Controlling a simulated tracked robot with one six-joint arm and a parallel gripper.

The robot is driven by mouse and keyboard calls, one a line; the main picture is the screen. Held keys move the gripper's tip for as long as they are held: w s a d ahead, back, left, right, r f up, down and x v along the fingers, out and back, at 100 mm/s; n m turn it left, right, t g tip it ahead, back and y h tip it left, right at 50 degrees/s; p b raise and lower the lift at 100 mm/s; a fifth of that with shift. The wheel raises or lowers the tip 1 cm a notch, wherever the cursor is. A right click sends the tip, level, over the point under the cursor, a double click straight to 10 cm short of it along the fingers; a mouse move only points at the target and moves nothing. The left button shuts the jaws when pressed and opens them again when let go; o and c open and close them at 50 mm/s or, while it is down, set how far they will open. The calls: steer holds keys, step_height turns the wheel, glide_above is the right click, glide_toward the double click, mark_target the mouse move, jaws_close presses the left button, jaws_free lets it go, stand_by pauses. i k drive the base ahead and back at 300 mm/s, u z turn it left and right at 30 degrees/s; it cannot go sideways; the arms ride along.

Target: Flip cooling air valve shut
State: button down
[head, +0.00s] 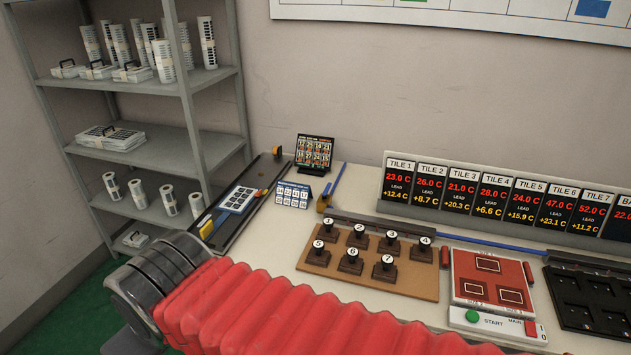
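A blue line (487,241) runs along the back of the worktop toward the right. Whether the valve is open or shut is too small to tell. My arm, in a red ribbed sleeve, crosses the bottom of the head view. My gripper is outside the view.
Numbered stamps stand on a brown board (423,288). Right of it are a red plate (475,268), a START/MAIN box (492,323) and a black tray (573,318). Tile displays (457,190) stand behind. A calendar block (293,194) and a dark rail (226,233) lie left, beside grey shelves (191,107).

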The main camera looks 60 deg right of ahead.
mark_target(325, 196)
steer(key=u, duration=0.05)
steer(key=i, duration=0.95)
steer(key=z, duration=0.05)
